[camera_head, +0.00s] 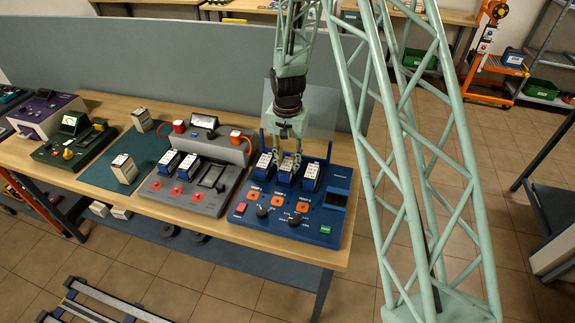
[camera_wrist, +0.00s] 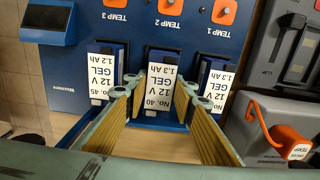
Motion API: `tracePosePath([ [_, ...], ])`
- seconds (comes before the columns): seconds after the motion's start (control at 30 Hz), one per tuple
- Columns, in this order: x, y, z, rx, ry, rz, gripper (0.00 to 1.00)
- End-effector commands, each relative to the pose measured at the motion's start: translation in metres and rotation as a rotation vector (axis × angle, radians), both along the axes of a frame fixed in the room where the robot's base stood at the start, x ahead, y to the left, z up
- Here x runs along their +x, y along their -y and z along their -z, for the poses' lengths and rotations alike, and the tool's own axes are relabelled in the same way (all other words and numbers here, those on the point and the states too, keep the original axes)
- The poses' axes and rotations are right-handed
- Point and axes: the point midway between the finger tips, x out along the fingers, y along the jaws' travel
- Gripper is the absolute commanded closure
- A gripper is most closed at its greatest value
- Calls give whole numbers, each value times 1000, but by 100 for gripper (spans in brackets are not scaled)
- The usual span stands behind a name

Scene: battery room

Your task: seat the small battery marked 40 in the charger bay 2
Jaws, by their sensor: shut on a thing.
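The battery marked No. 40 (camera_wrist: 163,85) has a white top label reading 12 V GEL. It stands at the middle bay of the blue charger (camera_wrist: 128,38), in line with the TEMP 2 knob (camera_wrist: 171,5). My gripper (camera_wrist: 163,98) is shut on it, one finger on each side. In the head view my gripper (camera_head: 290,150) is low over the charger (camera_head: 337,216), and the battery (camera_head: 286,171) shows beneath it, in line with its neighbours. It looks upright. Its lower part is hidden, so I cannot tell whether it touches the bay floor.
A battery marked No. 45 (camera_wrist: 101,75) and another battery (camera_wrist: 215,82) stand close on either side in the charger. The grey charger (camera_head: 190,193) to the left holds two batteries. Two more batteries (camera_head: 124,168) (camera_head: 141,119) stand at the green mat (camera_head: 98,172).

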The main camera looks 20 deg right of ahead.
Motion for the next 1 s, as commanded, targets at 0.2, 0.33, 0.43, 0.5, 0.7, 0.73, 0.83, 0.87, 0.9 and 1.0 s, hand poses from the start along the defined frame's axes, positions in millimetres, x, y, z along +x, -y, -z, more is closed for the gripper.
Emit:
tracePosePath([
  [0.2, 0, 0, -1, 0, 1, 0, 95],
  [0.33, 0, 0, 0, 0, 1, 0, 95],
  [0.43, 0, 0, 0, 0, 1, 0, 95],
  [0.5, 0, 0, 1, 0, 1, 0, 95],
  [0.7, 0, 0, 3, 0, 1, 0, 95],
  [0.73, 0, 0, 4, -1, 1, 0, 95],
  [0.83, 0, 0, 5, 0, 1, 0, 95],
  [0.87, 0, 0, 5, -1, 1, 0, 95],
  [0.9, 0, 0, 5, 0, 1, 0, 95],
  [1.0, 0, 0, 7, -1, 1, 0, 95],
])
